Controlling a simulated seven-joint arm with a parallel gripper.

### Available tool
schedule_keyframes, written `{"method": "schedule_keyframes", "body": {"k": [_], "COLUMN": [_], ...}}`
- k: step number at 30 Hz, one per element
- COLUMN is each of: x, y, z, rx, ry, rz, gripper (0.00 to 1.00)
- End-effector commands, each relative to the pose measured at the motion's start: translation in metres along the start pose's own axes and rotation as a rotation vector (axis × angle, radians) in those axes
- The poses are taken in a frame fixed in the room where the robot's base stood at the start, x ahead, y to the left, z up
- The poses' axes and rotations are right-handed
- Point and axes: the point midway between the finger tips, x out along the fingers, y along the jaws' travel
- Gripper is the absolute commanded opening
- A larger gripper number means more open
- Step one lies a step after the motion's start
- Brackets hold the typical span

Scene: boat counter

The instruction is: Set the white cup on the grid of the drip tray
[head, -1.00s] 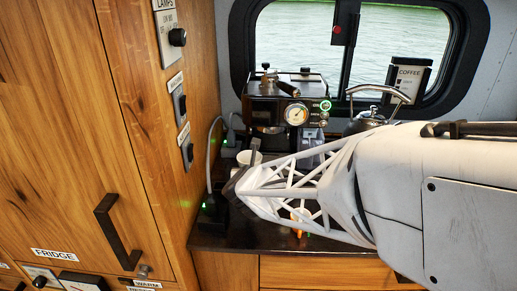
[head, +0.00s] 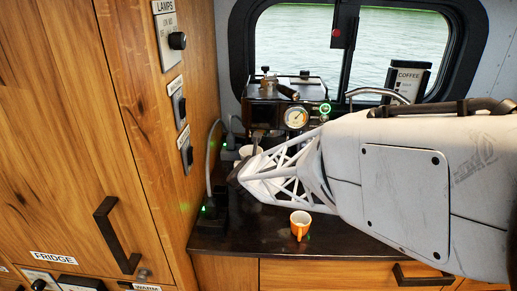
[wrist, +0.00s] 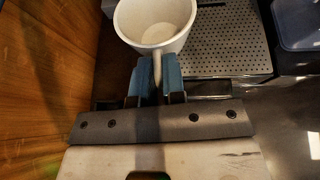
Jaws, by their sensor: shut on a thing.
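The white cup (wrist: 155,22) is upright in the wrist view, and its inside shows empty. My gripper (wrist: 157,78) is shut on its handle with blue fingertips. The drip tray's perforated metal grid (wrist: 228,45) lies behind and to the right of the cup. The cup overlaps the grid's left part in the picture; whether it touches the grid cannot be told. In the head view, a bit of the white cup (head: 251,150) shows above my gripper (head: 238,178), in front of the coffee machine (head: 270,110). My arm hides most of the tray there.
A wooden cabinet wall (head: 150,120) is close on the left. A black socket box with a cable (head: 212,212) stands beside it. A bluish container (wrist: 298,22) is right of the grid.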

Motion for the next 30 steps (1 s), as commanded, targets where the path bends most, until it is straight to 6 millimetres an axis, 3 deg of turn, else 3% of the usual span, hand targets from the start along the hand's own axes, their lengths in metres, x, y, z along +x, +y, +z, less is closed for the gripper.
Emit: {"method": "schedule_keyframes", "body": {"k": [18, 30], "x": [0.034, 0.041], "y": [-0.003, -0.004], "z": [0.014, 0.017], "rx": [0.001, 0.001], "ry": [0.000, 0.000], "rz": [-0.001, 0.000], "gripper": [0.00, 0.00]}}
